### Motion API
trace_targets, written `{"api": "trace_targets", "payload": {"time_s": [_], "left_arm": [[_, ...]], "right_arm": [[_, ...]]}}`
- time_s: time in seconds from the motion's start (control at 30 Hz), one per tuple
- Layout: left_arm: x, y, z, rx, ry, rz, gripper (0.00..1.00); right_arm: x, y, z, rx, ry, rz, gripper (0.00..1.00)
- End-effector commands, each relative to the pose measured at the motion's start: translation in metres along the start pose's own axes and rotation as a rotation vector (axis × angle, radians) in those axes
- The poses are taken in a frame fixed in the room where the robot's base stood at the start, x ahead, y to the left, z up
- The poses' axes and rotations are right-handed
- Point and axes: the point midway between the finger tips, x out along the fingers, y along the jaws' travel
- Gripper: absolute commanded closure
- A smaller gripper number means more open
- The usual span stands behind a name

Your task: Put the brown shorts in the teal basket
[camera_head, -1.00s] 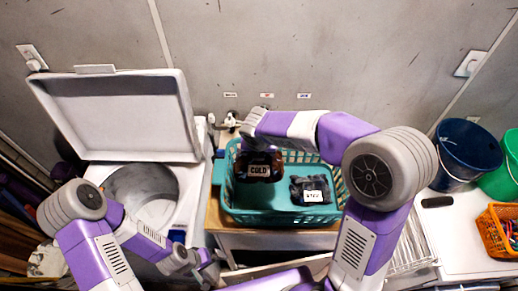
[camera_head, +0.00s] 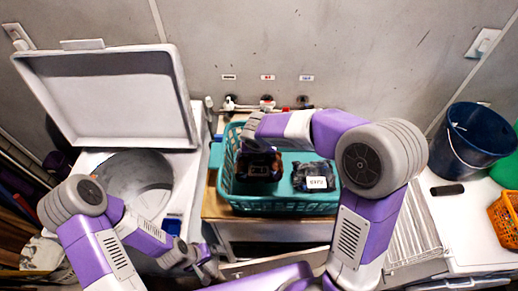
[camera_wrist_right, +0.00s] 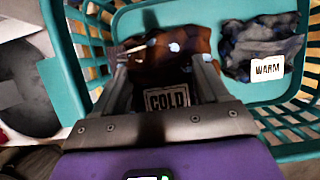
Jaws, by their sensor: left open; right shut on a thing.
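The brown shorts (camera_head: 259,167), with a COLD label, are inside the walls of the teal basket (camera_head: 280,205), at its left side. They also show in the right wrist view (camera_wrist_right: 170,42), with the basket's slatted wall (camera_wrist_right: 65,75) beside them. My right gripper (camera_wrist_right: 163,65) is shut on the shorts; its fingers are mostly hidden in the head view. I cannot tell whether the shorts touch the basket floor. My left gripper (camera_head: 208,268) is open and empty, low in front of the washer and left of the basket.
A dark garment labelled WARM (camera_head: 314,177) lies in the basket's right part. The open white washer (camera_head: 135,185) stands left, its lid (camera_head: 105,95) raised. A navy bucket (camera_head: 472,140) and an orange basket (camera_head: 506,218) stand right. Taps (camera_head: 265,104) are on the wall behind.

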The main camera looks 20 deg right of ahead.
Motion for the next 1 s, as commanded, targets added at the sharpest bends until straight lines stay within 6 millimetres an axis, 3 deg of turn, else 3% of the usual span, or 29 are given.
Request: {"api": "trace_targets", "payload": {"time_s": [0.5, 1.0], "left_arm": [[0.036, -0.013, -0.002, 0.000, 0.000, 0.000, 0.00], [0.040, -0.015, -0.002, 0.000, 0.000, 0.000, 0.00]], "right_arm": [[0.046, 0.000, -0.019, -0.002, -0.001, 0.000, 0.84], [0.052, 0.000, -0.021, 0.000, -0.001, 0.000, 0.84]]}}
